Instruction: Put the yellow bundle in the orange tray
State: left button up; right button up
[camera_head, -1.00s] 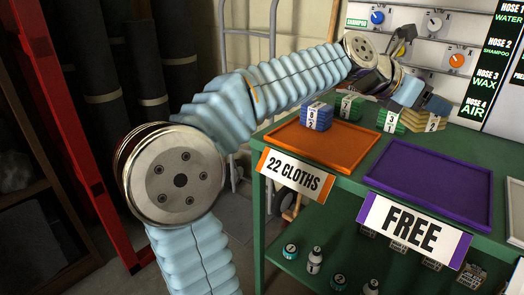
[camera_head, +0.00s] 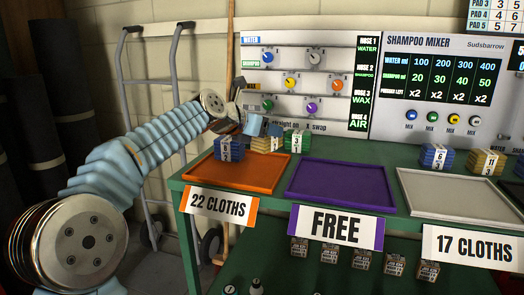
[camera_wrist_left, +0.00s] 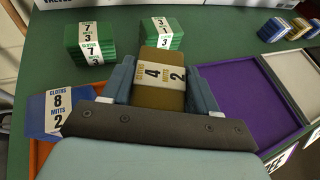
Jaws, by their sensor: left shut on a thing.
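My left gripper (camera_head: 264,130) is shut on the yellow bundle (camera_head: 266,144), whose label reads 4 and 2 in the left wrist view (camera_wrist_left: 163,72). The bundle is near the back right of the orange tray (camera_head: 240,178); its exact height above the table is hard to tell. A blue bundle (camera_head: 226,150) sits at the back left of the orange tray, and it shows left of my gripper in the wrist view (camera_wrist_left: 62,105). The rest of the tray floor looks clear in the head view. My right gripper is not in view.
Two green bundle stacks (camera_wrist_left: 90,42) (camera_wrist_left: 163,34) stand on the table behind my gripper. An empty purple tray (camera_head: 340,184) is right of the orange one, then an empty grey tray (camera_head: 450,190). Blue and yellow bundles (camera_head: 487,162) stand behind the grey tray.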

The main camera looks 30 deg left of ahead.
pick_arm(q)
jog(key=shift+w+a+f, duration=0.3)
jog(key=shift+a+f, duration=0.05)
jog(key=shift+f, duration=0.2)
jog(key=f, duration=0.1)
jog(key=f+b, duration=0.2)
jog(key=shift+w+a+f, duration=0.2)
jog(key=shift+a+f, duration=0.05)
jog(key=shift+f, duration=0.1)
jog(key=o, duration=0.8)
jog(key=shift+o, duration=0.2)
jog(key=shift+r, duration=0.1)
jog(key=v, duration=1.2)
